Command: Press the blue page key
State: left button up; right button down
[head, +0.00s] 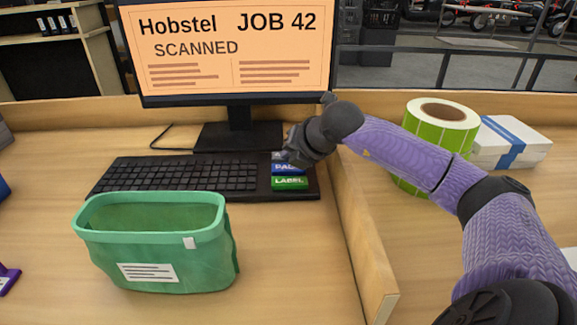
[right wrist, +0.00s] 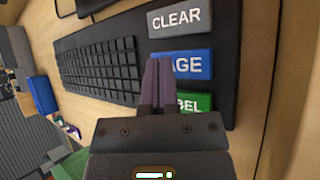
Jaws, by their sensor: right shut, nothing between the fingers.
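The blue page key (head: 287,169) is on the right end of the black keyboard (head: 180,174), partly hidden by my right gripper in the head view. In the right wrist view the blue key (right wrist: 195,65) reads "AGE", its left part covered by the fingers. My right gripper (right wrist: 158,62) is shut and empty, its tips over the left part of the blue key. I cannot tell whether they touch it. The grey CLEAR key (right wrist: 180,20) is above it and the green LABEL key (head: 289,183) below it. My left gripper is not in view.
A green bin (head: 150,214) stands in front of the keyboard. A wooden divider (head: 365,255) runs just right of the keyboard. Beyond it are a green label roll (head: 455,135) and a white box (head: 507,150).

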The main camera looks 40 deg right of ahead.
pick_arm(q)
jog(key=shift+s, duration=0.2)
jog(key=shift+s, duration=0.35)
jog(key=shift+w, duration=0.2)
pick_arm(e)
jog(key=shift+f+b, duration=0.25)
jog(key=shift+b, duration=0.05)
jog(key=shift+f+b, duration=0.25)
jog(key=shift+b, duration=0.05)
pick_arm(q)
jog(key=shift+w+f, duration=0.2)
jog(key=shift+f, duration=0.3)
pick_arm(e)
jog(key=shift+r, duration=0.1)
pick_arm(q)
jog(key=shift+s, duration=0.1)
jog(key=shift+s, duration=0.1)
